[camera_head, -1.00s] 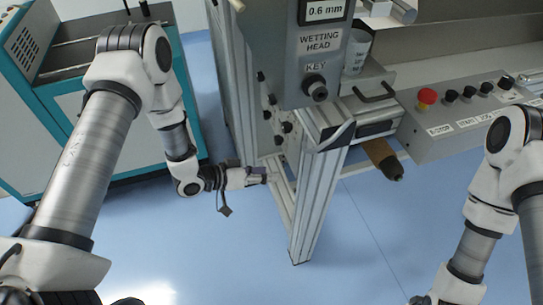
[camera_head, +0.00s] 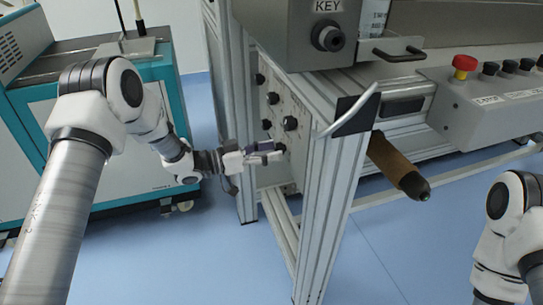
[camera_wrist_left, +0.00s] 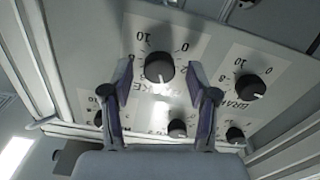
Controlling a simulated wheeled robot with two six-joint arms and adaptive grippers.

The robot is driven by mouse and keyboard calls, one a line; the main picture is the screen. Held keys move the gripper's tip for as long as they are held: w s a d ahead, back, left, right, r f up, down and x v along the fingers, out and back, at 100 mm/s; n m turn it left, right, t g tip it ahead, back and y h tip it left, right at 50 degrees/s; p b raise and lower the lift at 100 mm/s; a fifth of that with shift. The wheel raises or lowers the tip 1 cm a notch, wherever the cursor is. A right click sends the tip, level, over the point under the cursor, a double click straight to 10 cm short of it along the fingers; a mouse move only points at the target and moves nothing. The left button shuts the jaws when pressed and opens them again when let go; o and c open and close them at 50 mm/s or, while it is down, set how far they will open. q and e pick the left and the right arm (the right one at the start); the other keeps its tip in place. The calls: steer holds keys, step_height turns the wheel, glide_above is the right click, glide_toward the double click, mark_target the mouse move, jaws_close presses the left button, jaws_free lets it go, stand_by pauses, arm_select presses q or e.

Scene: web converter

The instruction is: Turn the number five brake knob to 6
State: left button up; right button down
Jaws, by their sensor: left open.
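The knob panel (camera_head: 283,106) sits on the side of the metal frame and carries several black knobs. In the left wrist view, one black knob (camera_wrist_left: 159,67) on a white scale plate lies between my left fingers, its white mark toward the bottom of the picture. A 10 and a 0 show above it. Its brake label is partly covered, and I cannot read its number. My left gripper (camera_head: 280,152) also shows in the left wrist view (camera_wrist_left: 160,82); it is open, with its fingers either side of the knob. Contact cannot be told. My right gripper is out of view.
Another brake knob (camera_wrist_left: 250,87) is to the right, with more knobs (camera_wrist_left: 178,128) below. A metal frame post (camera_head: 330,215) stands right of my left gripper. A brown roller (camera_head: 398,165) sticks out beyond it. A teal cabinet (camera_head: 105,165) stands left. Blue floor is open below.

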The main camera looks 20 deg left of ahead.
arm_select(q)
steer(key=shift+w+d, duration=0.15)
steer(key=shift+d, duration=0.1)
jaws_close()
steer(key=shift+m, duration=0.3)
steer(key=m+p, duration=0.1)
steer(key=m, duration=0.8)
steer(key=shift+m, duration=0.4)
stand_by(0.4)
